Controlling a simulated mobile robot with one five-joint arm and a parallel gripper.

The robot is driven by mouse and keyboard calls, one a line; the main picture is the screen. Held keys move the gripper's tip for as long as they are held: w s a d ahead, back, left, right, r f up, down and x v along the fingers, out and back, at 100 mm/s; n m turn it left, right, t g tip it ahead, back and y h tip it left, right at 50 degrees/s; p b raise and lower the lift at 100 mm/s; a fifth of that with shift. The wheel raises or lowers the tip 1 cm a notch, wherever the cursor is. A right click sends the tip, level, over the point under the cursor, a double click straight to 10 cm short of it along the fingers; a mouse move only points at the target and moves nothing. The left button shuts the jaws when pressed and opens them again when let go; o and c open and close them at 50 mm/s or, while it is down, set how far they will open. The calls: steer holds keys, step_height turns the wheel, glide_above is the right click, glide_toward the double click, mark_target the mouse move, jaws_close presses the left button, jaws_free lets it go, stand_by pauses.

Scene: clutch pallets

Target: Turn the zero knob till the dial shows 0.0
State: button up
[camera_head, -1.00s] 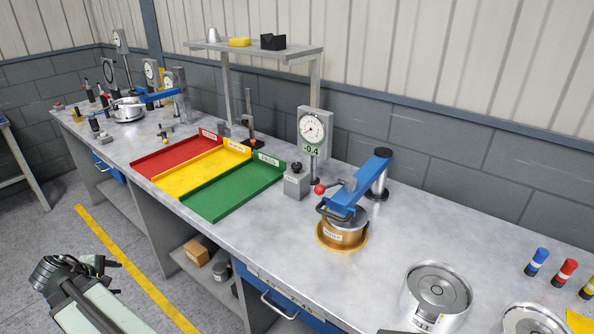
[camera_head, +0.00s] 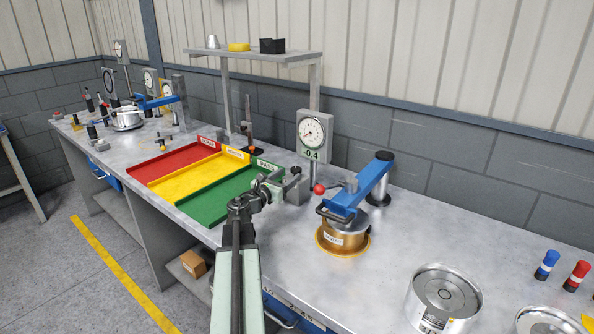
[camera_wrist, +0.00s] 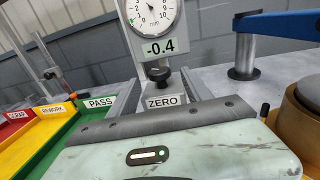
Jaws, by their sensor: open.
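The zero knob is a small black knob (camera_wrist: 158,73) on a grey block (camera_wrist: 163,100) labelled ZERO, below the dial gauge (camera_wrist: 152,18). The gauge's readout (camera_wrist: 159,47) shows -0.4. In the head view the gauge (camera_head: 312,130) stands behind the block (camera_head: 298,190), which is partly hidden by my gripper (camera_head: 280,183). My gripper is open and empty. In the wrist view its two fingers reach forward on either side of the block, with the knob between them in the picture. I cannot tell whether they touch anything.
Red, yellow and green trays (camera_head: 205,208) lie left of the gripper. A silver drum (camera_head: 443,300) stands at the front right. The bench between is clear.

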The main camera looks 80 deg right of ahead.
mark_target(293, 171)
steer(key=x, duration=0.6)
steer(key=shift+d, duration=0.25)
jaws_close()
